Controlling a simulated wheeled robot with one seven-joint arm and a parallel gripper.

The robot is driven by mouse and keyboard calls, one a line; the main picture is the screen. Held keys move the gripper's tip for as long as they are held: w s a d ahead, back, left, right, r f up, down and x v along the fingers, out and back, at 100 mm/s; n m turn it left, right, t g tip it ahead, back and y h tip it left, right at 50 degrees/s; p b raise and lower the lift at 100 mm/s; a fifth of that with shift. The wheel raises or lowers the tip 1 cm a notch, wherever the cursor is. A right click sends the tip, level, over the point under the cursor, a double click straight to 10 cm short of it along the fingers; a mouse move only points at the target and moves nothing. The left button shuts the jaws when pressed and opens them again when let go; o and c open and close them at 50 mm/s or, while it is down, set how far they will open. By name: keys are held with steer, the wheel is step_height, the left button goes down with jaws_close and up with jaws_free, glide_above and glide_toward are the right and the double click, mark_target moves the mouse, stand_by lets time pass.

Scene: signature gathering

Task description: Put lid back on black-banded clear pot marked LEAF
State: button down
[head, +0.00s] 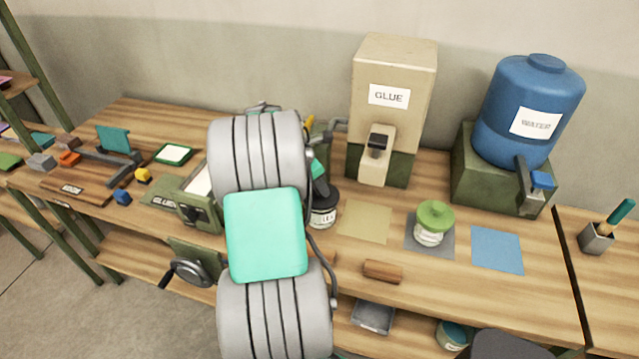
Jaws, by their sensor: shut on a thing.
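The clear pot (323,217) with a black band stands on the bench just right of my arm in the head view. Its label is partly hidden and reads roughly "LEA". A dark lid (322,197) is at the pot's top; I cannot tell whether it is seated or slightly above. My gripper (320,188) is mostly hidden behind my own arm. Its visible green and dark part reaches down to the lid, and it is shut on it. The fingertips are not clearly visible.
A glue dispenser (393,110) and a blue water tank (528,110) stand behind. A tan mat (366,222) and a blue mat (497,250) are bare.

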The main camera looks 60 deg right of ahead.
steer(key=c, duration=0.9)
jaws_free()
steer(key=shift+c, duration=0.2)
steer(key=shift+o, duration=0.5)
steer(key=o, duration=0.4)
steer(key=shift+r+p, duration=0.5)
steer(key=shift+r, duration=3.05)
